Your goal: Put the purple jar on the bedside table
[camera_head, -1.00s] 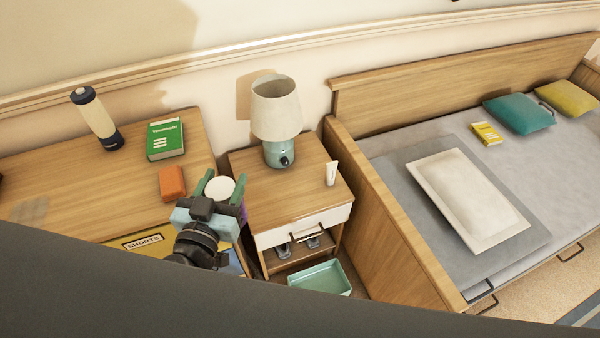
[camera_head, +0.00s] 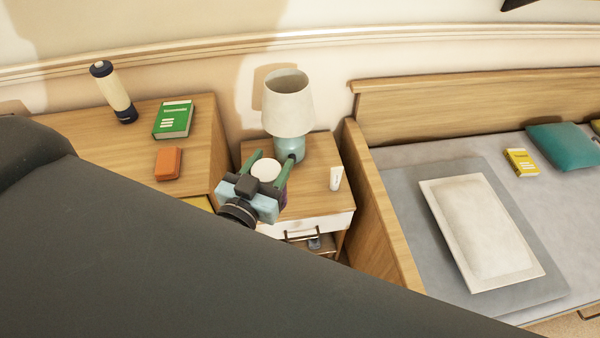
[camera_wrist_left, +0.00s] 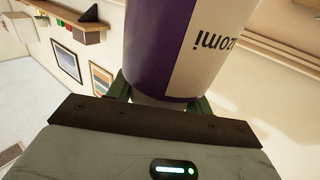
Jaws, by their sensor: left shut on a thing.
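My left gripper (camera_head: 267,172) is shut on the purple jar. In the head view the jar's round white lid (camera_head: 265,170) shows between the green fingers, with a little purple below. In the left wrist view the purple jar (camera_wrist_left: 160,45) with its white label fills the top middle between the fingers. In the head view the gripper and jar overlap the front left part of the bedside table (camera_head: 312,192); I cannot tell whether the jar touches the top. My right gripper is not in view.
A lamp (camera_head: 288,105) stands at the back of the bedside table and a small white tube (camera_head: 336,178) near its right edge. A desk to the left holds a green book (camera_head: 174,120), an orange case (camera_head: 168,163) and a bottle (camera_head: 114,92). The bed's wooden side (camera_head: 375,205) is right of the table.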

